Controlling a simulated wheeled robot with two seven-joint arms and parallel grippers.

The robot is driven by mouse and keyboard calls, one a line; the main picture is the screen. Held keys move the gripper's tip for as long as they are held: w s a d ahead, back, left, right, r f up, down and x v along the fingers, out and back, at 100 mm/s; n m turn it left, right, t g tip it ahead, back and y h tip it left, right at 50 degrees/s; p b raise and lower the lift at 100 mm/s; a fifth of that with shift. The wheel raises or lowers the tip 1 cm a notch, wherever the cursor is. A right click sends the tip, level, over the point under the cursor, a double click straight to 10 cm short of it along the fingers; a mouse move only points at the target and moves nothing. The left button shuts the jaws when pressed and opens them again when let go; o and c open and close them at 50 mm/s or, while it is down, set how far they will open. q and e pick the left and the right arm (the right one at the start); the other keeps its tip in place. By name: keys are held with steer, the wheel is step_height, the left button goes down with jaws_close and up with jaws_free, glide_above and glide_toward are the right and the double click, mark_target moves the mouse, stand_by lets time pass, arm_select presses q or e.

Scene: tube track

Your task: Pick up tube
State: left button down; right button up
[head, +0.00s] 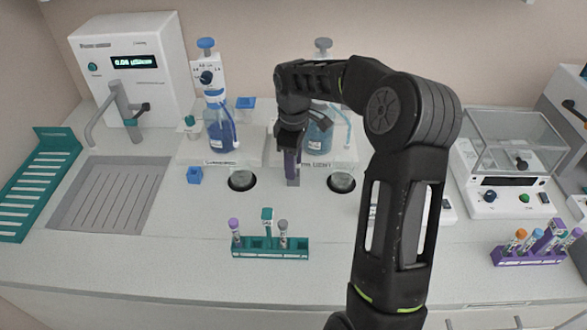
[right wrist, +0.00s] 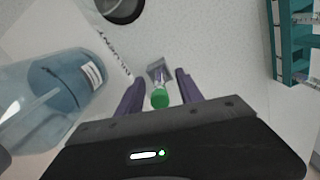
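The tube is hidden behind the gripper in the head view. A teal rack (head: 270,252) holds a purple-capped tube (head: 234,229), a teal-capped tube (head: 267,219) and a grey-capped tube (head: 283,231). My left gripper is not visible.
Two dark round holes flank the gripper, the left one (head: 242,181) and the right one (head: 342,183). A bottle (right wrist: 52,95) is close by the gripper. A purple rack (head: 529,257) with several tubes stands at the right.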

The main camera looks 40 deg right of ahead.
jaws_close()
stand_by(0.4)
step_height(320, 180, up, 10)
steer(key=shift+r+b, duration=0.1)
steer(key=shift+b, duration=0.35)
stand_by(0.5)
